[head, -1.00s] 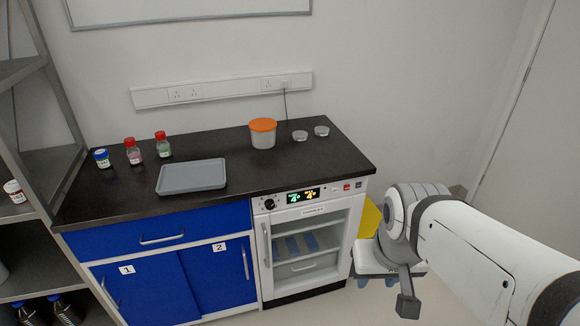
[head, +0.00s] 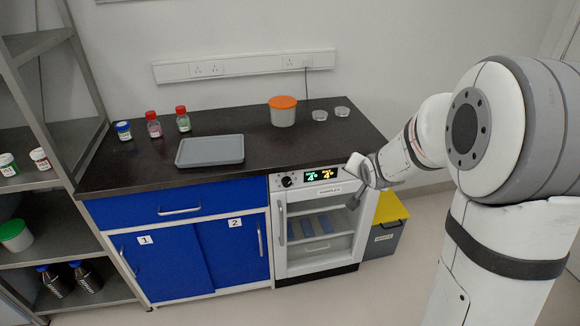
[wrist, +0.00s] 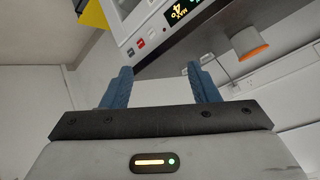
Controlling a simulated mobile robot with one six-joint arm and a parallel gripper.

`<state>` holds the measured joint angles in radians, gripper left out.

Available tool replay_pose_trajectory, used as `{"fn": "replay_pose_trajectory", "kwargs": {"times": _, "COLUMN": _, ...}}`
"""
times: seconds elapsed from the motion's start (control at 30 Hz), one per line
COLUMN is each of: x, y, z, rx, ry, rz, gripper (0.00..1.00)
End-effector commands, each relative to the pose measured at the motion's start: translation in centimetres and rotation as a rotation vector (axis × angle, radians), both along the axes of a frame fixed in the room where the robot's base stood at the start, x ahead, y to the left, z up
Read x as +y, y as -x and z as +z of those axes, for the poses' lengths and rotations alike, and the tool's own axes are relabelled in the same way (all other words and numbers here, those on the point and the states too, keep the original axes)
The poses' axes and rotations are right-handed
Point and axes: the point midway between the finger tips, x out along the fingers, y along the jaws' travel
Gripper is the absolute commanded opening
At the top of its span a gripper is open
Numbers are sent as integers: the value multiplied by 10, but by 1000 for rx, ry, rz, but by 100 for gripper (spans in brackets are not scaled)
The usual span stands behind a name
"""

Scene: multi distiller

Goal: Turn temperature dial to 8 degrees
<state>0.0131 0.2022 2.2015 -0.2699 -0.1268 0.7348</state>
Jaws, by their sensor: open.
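The temperature dial (head: 287,181) is a small black knob at the left end of the white fridge's (head: 279,222) top panel. Right of it, the display (head: 322,175) shows a green 4 and a yellow 4; part of it also shows upside down in the wrist view (wrist: 180,14). In the head view my gripper (head: 358,185) is in front of the panel's right end, right of the dial and apart from it. In the wrist view its two blue fingers (wrist: 160,88) are spread with nothing between them. The dial is not visible in the wrist view.
The black counter (head: 250,122) holds a grey tray (head: 210,150), an orange-lidded tub (head: 283,112), small bottles and two glass dishes. A yellow-lidded bin (head: 384,238) stands right of the fridge. Open floor lies in front. A shelf rack (head: 45,184) stands at left.

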Motion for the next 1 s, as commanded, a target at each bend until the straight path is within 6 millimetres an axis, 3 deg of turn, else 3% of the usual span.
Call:
{"fn": "replay_pose_trajectory", "kwargs": {"times": 0.03, "x": 19, "y": -20, "z": -23, "rx": -28, "ry": -89, "rz": 33, "gripper": 55}}
{"fn": "replay_pose_trajectory", "kwargs": {"times": 0.1, "x": 32, "y": -47, "z": -41, "rx": -95, "ry": -182, "rz": 30, "gripper": 55}}
{"fn": "replay_pose_trajectory", "kwargs": {"times": 0.2, "x": 54, "y": -78, "z": -70, "rx": -171, "ry": -334, "rz": 38, "gripper": 55}}
{"fn": "replay_pose_trajectory", "kwargs": {"times": 0.33, "x": 85, "y": -105, "z": -112, "rx": -238, "ry": -564, "rz": 68, "gripper": 55}}
{"fn": "replay_pose_trajectory", "kwargs": {"times": 0.5, "x": 120, "y": -114, "z": -162, "rx": -267, "ry": -869, "rz": 120, "gripper": 55}}
{"fn": "replay_pose_trajectory", "kwargs": {"times": 0.63, "x": 137, "y": -110, "z": -188, "rx": -259, "ry": -1046, "rz": 154, "gripper": 55}}
{"fn": "replay_pose_trajectory", "kwargs": {"times": 0.83, "x": 148, "y": -106, "z": -203, "rx": -247, "ry": -1171, "rz": 181, "gripper": 55}}
{"fn": "replay_pose_trajectory", "kwargs": {"times": 1.0, "x": 161, "y": -120, "z": -203, "rx": -245, "ry": -1181, "rz": 185, "gripper": 55}}
